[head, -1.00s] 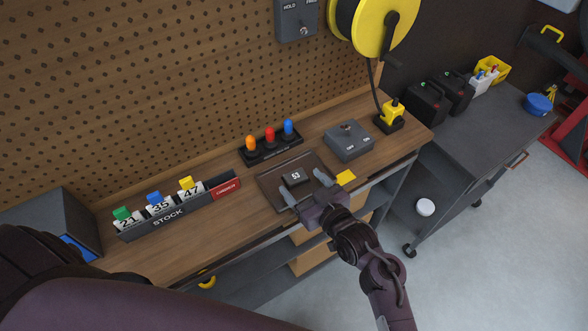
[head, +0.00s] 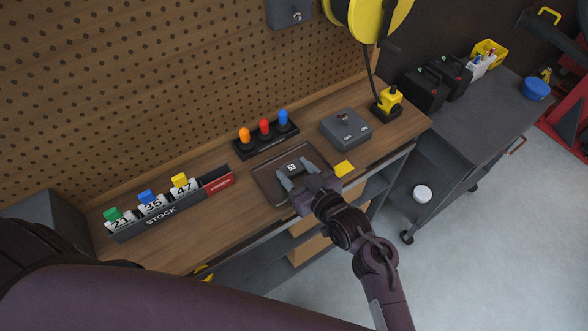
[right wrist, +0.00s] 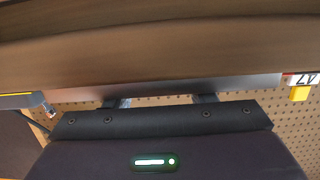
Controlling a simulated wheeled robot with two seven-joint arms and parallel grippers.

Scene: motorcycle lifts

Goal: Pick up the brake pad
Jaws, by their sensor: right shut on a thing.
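The brake pad (head: 292,167) is a small dark block with a white "53" on it. It is at a dark brown tray (head: 267,188) on the wooden bench; I cannot tell whether it touches the tray floor. My right gripper (head: 295,172) reaches in from the front with its grey fingers on either side of the pad, shut on it. In the right wrist view, parts of both fingers (right wrist: 160,101) show past the gripper body, and the pad is hidden. My left gripper is not in view.
A STOCK rack (head: 165,208) with numbered cards stands left of the tray. A strip with orange, red and blue knobs (head: 266,142) lies behind it. Pegboard (head: 170,90) backs the bench.

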